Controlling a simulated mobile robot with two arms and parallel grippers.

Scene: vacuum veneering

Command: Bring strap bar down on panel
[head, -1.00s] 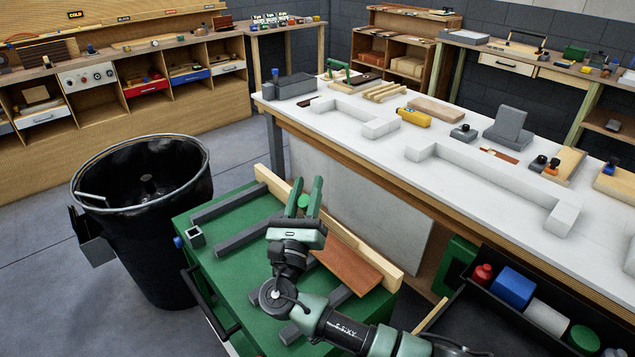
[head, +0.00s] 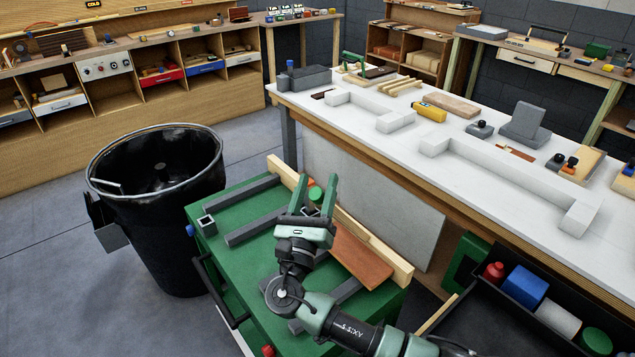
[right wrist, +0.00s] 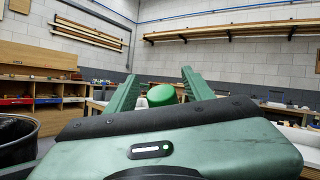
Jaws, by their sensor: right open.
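My right gripper (head: 317,187) is open above the back part of a green-topped cart (head: 232,258), its fingers pointing away from me. A green round piece (head: 316,195) shows between the fingers. It also shows between the fingers in the right wrist view (right wrist: 162,95), and I cannot tell whether they touch it. A reddish-brown wood panel (head: 365,260) lies on the cart to the right of the gripper, partly hidden by my arm. Grey bars (head: 252,225) lie across the cart, and I cannot tell which part is the strap bar. My left gripper is out of view.
A light wood strip (head: 385,252) stands along the cart's back edge. A black bin (head: 150,240) is close at left. Behind the cart is a white-topped workbench (head: 360,140) with blocks and tools. A dark tray (head: 470,318) with coloured items is at lower right.

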